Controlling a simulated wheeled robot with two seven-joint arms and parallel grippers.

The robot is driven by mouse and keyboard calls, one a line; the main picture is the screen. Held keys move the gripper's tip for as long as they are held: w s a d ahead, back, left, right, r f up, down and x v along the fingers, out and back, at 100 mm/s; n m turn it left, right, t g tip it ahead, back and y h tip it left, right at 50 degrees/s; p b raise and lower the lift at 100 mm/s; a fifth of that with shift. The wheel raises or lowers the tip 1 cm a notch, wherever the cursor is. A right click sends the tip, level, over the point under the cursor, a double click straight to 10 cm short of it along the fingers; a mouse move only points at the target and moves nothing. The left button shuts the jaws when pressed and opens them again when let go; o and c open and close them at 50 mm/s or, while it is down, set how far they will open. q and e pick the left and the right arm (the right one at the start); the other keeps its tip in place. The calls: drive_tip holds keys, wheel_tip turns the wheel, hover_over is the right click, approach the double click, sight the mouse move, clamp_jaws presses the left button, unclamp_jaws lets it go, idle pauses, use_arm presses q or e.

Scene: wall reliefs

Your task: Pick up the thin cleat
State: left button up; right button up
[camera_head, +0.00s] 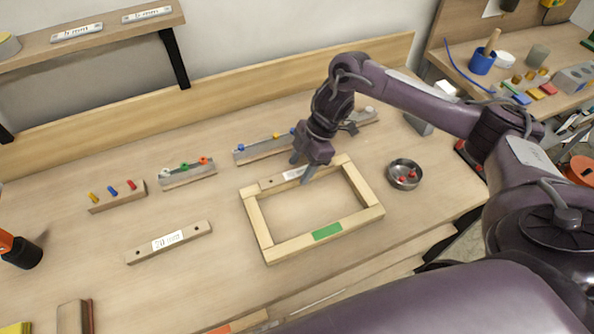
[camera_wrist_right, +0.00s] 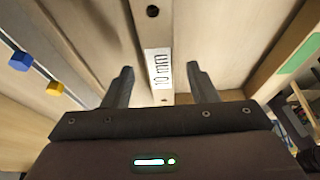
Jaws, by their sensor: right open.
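The thin cleat (camera_head: 272,181) is a pale wooden bar with a dark hole and a white label. It lies along the back side of a rectangular wooden frame (camera_head: 375,213); I cannot tell whether it rests on the rail or beside it. In the right wrist view the cleat (camera_wrist_right: 153,35) reads "10 mm" and runs between the fingers. My right gripper (camera_head: 302,171) is open over the cleat, one finger on each side, with visible gaps in the wrist view (camera_wrist_right: 161,88). The far end of the cleat is partly hidden by the gripper. My left gripper is not in view.
A thicker cleat marked "20 mm" (camera_head: 190,233) lies left of the frame. Blocks with coloured pegs (camera_head: 118,199) stand along the back. A metal bowl (camera_head: 404,172) with red pieces sits right of the frame. A shelf (camera_head: 110,30) hangs at upper left.

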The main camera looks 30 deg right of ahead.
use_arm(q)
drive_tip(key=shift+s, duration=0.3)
use_arm(e)
drive_tip(key=c, duration=1.1)
drive_tip(key=shift+r, duration=0.1)
